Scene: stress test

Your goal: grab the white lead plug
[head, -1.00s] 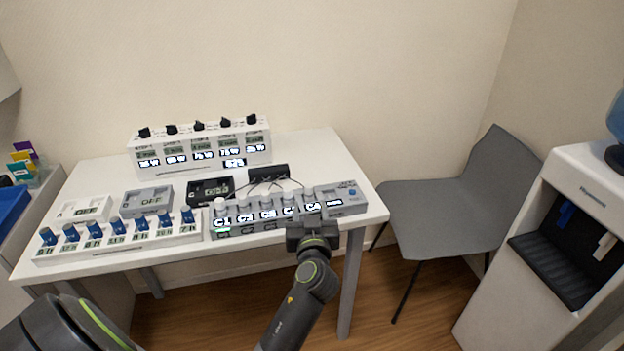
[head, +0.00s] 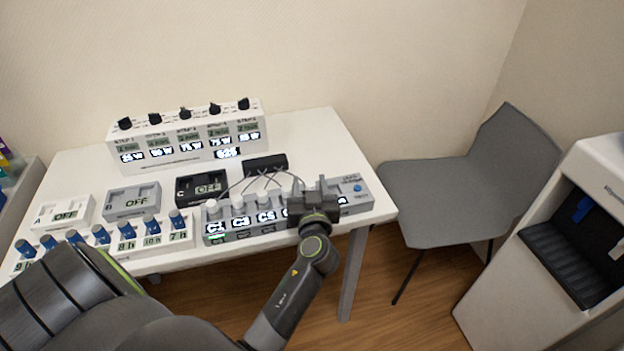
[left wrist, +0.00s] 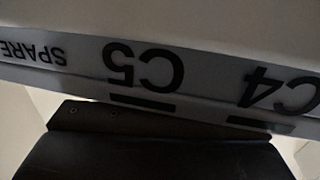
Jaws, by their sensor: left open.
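A grey strip panel (head: 220,238) with lit labels from C1 rightward lies along the front of the white table. Several small pale plugs stand along its back edge; the one above C1 (head: 212,207) looks the whitest. Thin leads run from a black block (head: 265,164) toward the plugs; I cannot tell which lead is white. My left gripper (head: 314,188) is open over the right part of the panel, hiding the labels and any plug there. The left wrist view shows the panel front (left wrist: 210,75) upside down, with C4, C5 and SPARE close; no plug shows there. My right gripper is not in view.
Behind stands a white box (head: 185,160) with black knobs. Boxes A, B and C (head: 132,203) and a row of blue-topped pieces (head: 152,224) are left of the panel. A grey chair (head: 440,200) and water dispenser (head: 540,250) stand right of the table.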

